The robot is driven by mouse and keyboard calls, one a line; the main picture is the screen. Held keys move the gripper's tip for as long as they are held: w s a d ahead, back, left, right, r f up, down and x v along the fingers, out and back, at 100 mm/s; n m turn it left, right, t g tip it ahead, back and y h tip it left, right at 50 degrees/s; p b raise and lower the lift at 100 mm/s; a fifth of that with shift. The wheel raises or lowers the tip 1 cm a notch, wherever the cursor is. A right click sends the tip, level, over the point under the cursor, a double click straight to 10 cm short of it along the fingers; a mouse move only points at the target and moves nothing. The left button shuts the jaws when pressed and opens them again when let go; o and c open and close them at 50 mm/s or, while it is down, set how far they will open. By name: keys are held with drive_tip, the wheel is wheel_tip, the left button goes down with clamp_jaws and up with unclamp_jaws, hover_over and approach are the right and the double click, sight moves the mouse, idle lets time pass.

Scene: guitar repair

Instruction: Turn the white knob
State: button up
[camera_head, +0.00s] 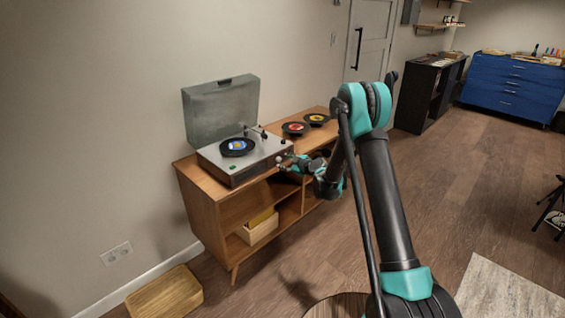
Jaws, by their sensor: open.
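A record player (226,172) with a grey base and a raised clear lid (221,108) stands on a wooden cabinet. A small pale round shape at the right end of its front face looks like the white knob (278,160). It is very small, and my gripper partly overlaps it. My gripper (284,164) is open, at the front right corner of the record player, beside the knob. I cannot tell whether the fingers touch the knob or stand around it.
A black record with a blue label (237,146) lies on the platter. A wooden crate (262,230) sits on the shelf below. A wooden box (165,292) stands on the floor. Open floor lies right.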

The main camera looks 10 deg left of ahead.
sight(279, 159)
drive_tip(key=shift+x, duration=1.3)
drive_tip(key=shift+c, duration=0.3)
clamp_jaws()
